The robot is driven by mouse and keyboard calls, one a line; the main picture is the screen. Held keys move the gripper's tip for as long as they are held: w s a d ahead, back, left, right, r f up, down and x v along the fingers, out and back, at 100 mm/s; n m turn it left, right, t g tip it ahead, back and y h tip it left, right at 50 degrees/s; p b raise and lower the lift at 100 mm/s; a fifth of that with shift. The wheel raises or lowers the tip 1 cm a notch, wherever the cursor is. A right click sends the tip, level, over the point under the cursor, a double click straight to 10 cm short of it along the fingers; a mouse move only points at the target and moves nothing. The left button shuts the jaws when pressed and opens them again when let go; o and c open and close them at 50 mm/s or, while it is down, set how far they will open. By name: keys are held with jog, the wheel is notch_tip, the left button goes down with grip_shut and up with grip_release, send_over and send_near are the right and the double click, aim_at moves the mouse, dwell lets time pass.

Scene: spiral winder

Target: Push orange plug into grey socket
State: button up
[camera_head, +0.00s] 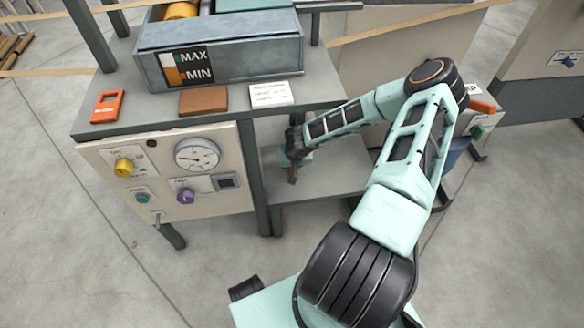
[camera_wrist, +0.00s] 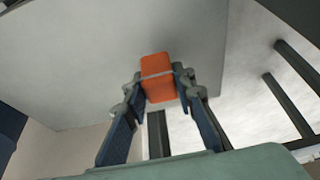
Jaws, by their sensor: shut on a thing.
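My gripper (camera_wrist: 161,84) is shut on the orange plug (camera_wrist: 157,66) in the wrist view, with one finger on each side. The plug is a rounded orange block with a thin pale band across it. In the head view my gripper (camera_head: 292,177) is at the end of the outstretched arm, beside the bench's dark leg and over the lower grey shelf. The plug is too small there to make out clearly. I cannot pick out the grey socket for certain in either view.
The bench (camera_head: 232,105) carries a grey MAX/MIN bin (camera_head: 225,62), an orange device (camera_head: 107,106), a brown block (camera_head: 204,100) and a white card (camera_head: 271,94). A cream panel (camera_head: 215,205) with knobs and a gauge (camera_head: 197,155) stands left of my gripper. Dark posts show in the wrist view.

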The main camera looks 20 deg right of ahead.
jog(key=s+d+r+p, duration=0.4)
jog(key=s+r, duration=0.6)
jog(key=s, duration=0.3)
jog(key=shift+s+d, duration=0.15)
jog(key=shift+d, duration=0.05)
jog(key=shift+f, duration=0.1)
